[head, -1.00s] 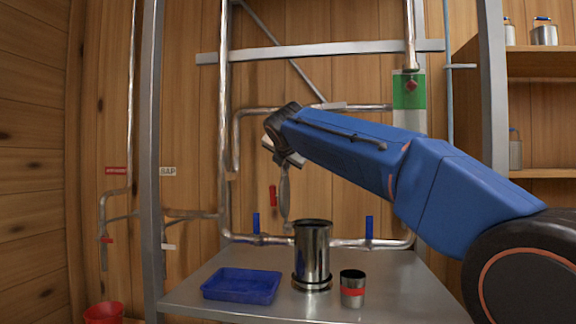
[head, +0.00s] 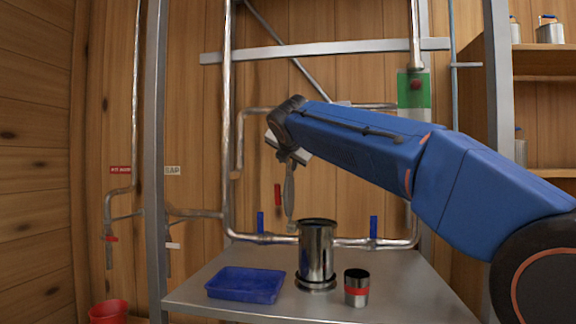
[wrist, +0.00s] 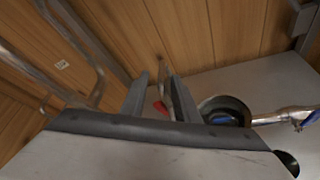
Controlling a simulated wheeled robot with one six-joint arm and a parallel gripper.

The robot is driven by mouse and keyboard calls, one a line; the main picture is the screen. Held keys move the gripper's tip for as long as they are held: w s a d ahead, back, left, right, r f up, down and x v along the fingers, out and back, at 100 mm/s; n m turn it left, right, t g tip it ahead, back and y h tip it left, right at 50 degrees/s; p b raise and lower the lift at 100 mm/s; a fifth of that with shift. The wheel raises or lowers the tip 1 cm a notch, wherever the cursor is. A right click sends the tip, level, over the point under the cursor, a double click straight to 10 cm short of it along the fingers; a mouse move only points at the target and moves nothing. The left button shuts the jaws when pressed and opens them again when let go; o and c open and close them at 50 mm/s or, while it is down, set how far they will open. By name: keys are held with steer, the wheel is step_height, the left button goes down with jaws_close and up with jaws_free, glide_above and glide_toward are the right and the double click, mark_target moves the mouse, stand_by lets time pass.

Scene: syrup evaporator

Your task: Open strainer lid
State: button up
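The strainer appears to be the upright steel cylinder (head: 317,252) on the metal table in the head view. Its round top looks dark, and I cannot make out a separate lid. In the wrist view a round, dark-topped vessel (wrist: 224,106) with something blue at it lies right of my fingers. My gripper (head: 290,200) points down just left of and above the cylinder in the head view, apart from it as far as I can see. In the wrist view my gripper (wrist: 161,100) has its two fingers spread with nothing held. A red handle (wrist: 160,107) shows between them, beyond.
A blue tray (head: 245,284) stands left of the cylinder and a small red-banded steel cup (head: 356,288) right of it. Pipes with blue valve handles (head: 373,227) run behind the table (head: 400,298). A metal post (head: 155,170) stands at left.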

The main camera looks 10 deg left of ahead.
steer(key=v, duration=1.4)
steer(key=shift+s+r, duration=0.15)
steer(key=shift+s, duration=0.15)
steer(key=shift+d, duration=0.1)
steer(key=s+d+f+m+g+h, duration=0.1)
steer(key=s+d+f+m+g, duration=0.15)
steer(key=d+f+m, duration=0.45)
steer(key=s+d+f+m+g+h, duration=0.1)
steer(key=s+d+f+m, duration=0.25)
steer(key=d+f, duration=0.65)
steer(key=s+d+f+m+g+h, duration=0.1)
steer(key=s+d+f+m, duration=0.3)
steer(key=d+f, duration=0.45)
steer(key=s+d+f+m+g, duration=0.1)
steer(key=s+d+f+m, duration=0.3)
steer(key=s+f, duration=0.4)
steer(key=s+d+f+m+g, duration=0.2)
steer(key=s+d+f+m, duration=0.3)
steer(key=f, duration=0.6)
steer(key=s+d+f+m+g, duration=0.1)
steer(key=s+d+f+m, duration=0.4)
steer(key=s+f+m, duration=0.3)
steer(key=s+f, duration=0.1)
steer(key=s, duration=0.1)
steer(key=shift+s+f+y, duration=0.3)
steer(key=shift+s+f, duration=0.05)
steer(key=shift+g, duration=0.25)
